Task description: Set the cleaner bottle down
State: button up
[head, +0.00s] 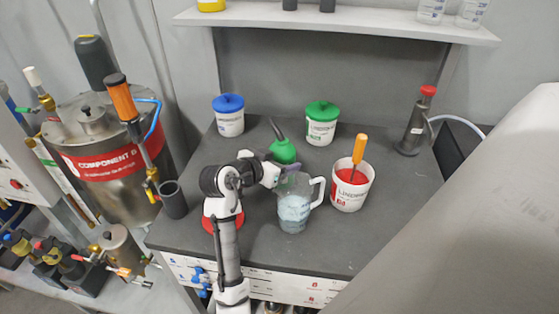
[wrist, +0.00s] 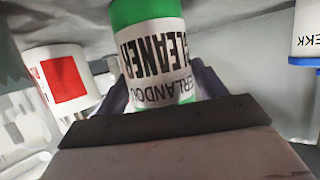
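The cleaner bottle (head: 283,151) has a green top and a dark bent spout in the head view. In the wrist view the bottle (wrist: 155,55) shows a white label reading CLEANER, upside down, with green above and below. My gripper (head: 279,164) is at the middle of the grey worktop. Its dark fingers (wrist: 160,88) lie on both sides of the bottle and look shut on it. The bottle looks upright in the head view. Its lower part is hidden there by my gripper and the measuring jug, so I cannot tell whether it touches the worktop.
The measuring jug (head: 294,209) stands close in front of my gripper. A red-and-white tub (head: 350,190) with an orange-handled tool is to its right. Blue-lidded (head: 229,122) and green-lidded (head: 320,131) tubs stand behind. The worktop (head: 390,200) is clear further right.

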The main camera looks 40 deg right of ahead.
jog(key=shift+o, duration=1.4)
